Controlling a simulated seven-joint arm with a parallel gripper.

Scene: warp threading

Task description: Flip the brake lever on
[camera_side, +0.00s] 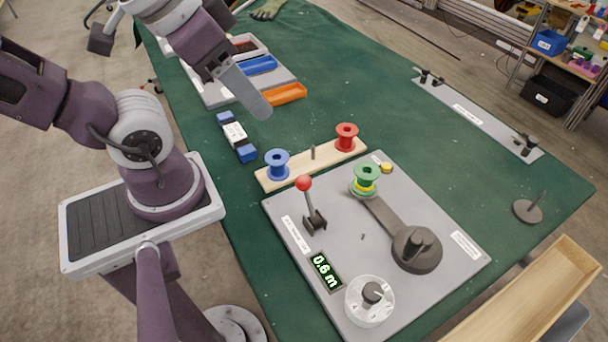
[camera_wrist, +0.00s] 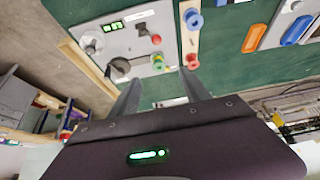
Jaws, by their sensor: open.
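The brake lever (camera_side: 307,203) stands on the left part of a grey panel (camera_side: 345,228), with a red ball at its top and a dark bracket at its base. In the side view it looks nearly upright, its ball tipped slightly toward the blue spool. In the wrist view its red ball (camera_wrist: 156,39) shows beyond the fingers. My gripper (camera_side: 263,112) is high and well apart from the lever, above the table's far left part. In the wrist view my gripper (camera_wrist: 158,76) has its two fingers spread with nothing held between them.
A wooden bar (camera_side: 312,160) with a blue spool (camera_side: 277,164) and a red spool (camera_side: 346,136) lies just behind the panel. A green spool (camera_side: 365,178), dark crank (camera_side: 416,248), dial (camera_side: 369,299) and "0.6 m" display (camera_side: 325,270) are on the panel.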

